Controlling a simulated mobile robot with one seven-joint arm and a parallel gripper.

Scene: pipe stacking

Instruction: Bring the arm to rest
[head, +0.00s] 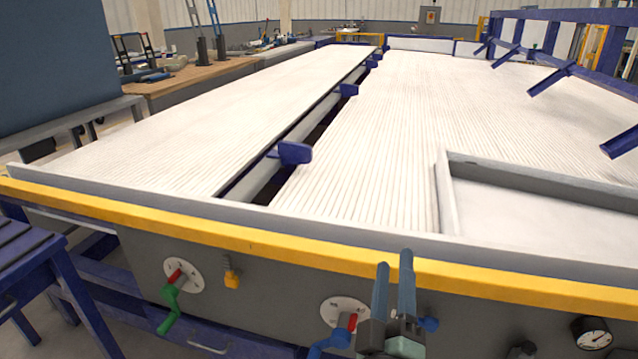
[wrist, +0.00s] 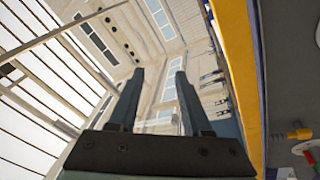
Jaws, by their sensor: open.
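My gripper (head: 394,276) shows at the bottom right of the head view, in front of the yellow edge of the big white table. Its two blue-grey fingers point up and stand apart with nothing between them. In the wrist view my gripper (wrist: 152,95) is open and empty, its fingers seen against the ceiling and far wall. Most of my arm is out of the head view.
The white ribbed table (head: 350,185) has a yellow front rail (head: 200,224). Below it are a green-handled valve (head: 172,292), a blue-handled valve (head: 335,335) and a gauge (head: 592,333). A blue rack (head: 570,70) stands at the right. A blue bench (head: 35,255) is at the left.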

